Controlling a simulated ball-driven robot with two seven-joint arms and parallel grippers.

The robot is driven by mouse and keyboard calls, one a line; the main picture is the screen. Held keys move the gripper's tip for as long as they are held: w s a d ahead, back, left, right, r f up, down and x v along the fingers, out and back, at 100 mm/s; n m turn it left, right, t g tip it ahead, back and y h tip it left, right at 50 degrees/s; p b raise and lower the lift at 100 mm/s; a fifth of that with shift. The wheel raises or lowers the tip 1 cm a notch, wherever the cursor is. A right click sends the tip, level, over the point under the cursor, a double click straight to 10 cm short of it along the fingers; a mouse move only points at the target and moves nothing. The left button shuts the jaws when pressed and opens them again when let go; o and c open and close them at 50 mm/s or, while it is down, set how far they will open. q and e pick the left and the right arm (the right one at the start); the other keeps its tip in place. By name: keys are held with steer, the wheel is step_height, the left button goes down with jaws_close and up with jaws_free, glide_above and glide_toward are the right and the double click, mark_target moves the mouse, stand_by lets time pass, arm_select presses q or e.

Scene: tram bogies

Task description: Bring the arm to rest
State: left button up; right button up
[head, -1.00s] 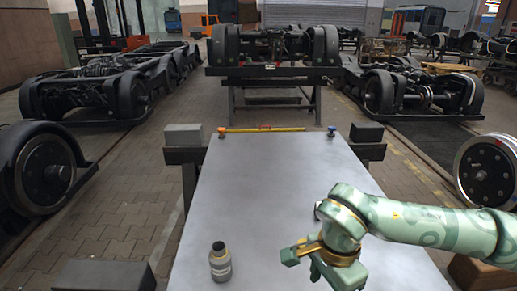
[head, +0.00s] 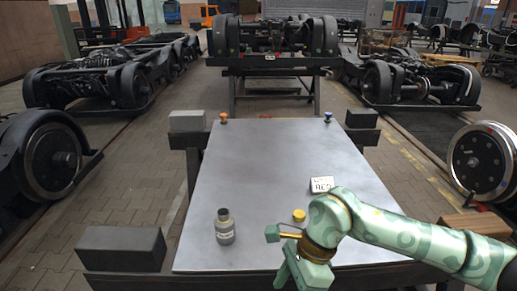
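My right gripper (head: 277,255) reaches in from the right over the near right part of the grey table (head: 250,180). Its fingers look spread apart, with nothing visible between them. A grey bottle with a dark cap (head: 225,227) stands upright on the table to the left of the gripper, apart from it. A small yellow round piece (head: 299,215) lies just beyond the gripper. A white card with dark print (head: 322,185) lies farther back. My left gripper is out of view.
An orange knob-like piece (head: 224,117) and a blue one (head: 328,117) sit at the table's far corners. Wheelsets (head: 484,161) and bogies (head: 272,47) stand around. The table's middle is clear.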

steer(key=w+a+f+m+g+y, duration=0.1)
steer(key=a+f+m+y, duration=0.1)
steer(key=a+m+y, duration=0.45)
steer(key=w+d+f+m+t+y, duration=0.25)
steer(key=f+m+t, duration=0.35)
steer(key=m, duration=0.4)
steer(key=w+d+f+m+t+y, duration=0.1)
steer(key=w+f+m+t, duration=0.4)
steer(key=m, duration=0.5)
steer(key=s+d+f+m+t+h, duration=0.1)
steer(key=s+d+f+m+h, duration=0.55)
steer(key=f, duration=0.55)
steer(key=s+d+f+m+t+h, duration=0.1)
steer(key=s+d+f+m+h, duration=0.2)
steer(key=s+d+f+m, duration=0.65)
steer(key=s+d+f+m+g+h, duration=0.1)
steer(key=s+d+f+m+g, duration=0.1)
steer(key=s, duration=0.9)
steer(key=s+d+f+m+g+h, duration=0.2)
steer(key=s+f+m+g, duration=0.2)
steer(key=s, duration=0.8)
steer(key=s+d+f+m+g+h, duration=0.2)
steer(key=s+f, duration=0.5)
steer(key=s, duration=0.5)
steer(key=shift+s+d+m+g+p, duration=0.25)
steer(key=shift+m+g+p, duration=0.2)
steer(key=shift+m+g, duration=0.45)
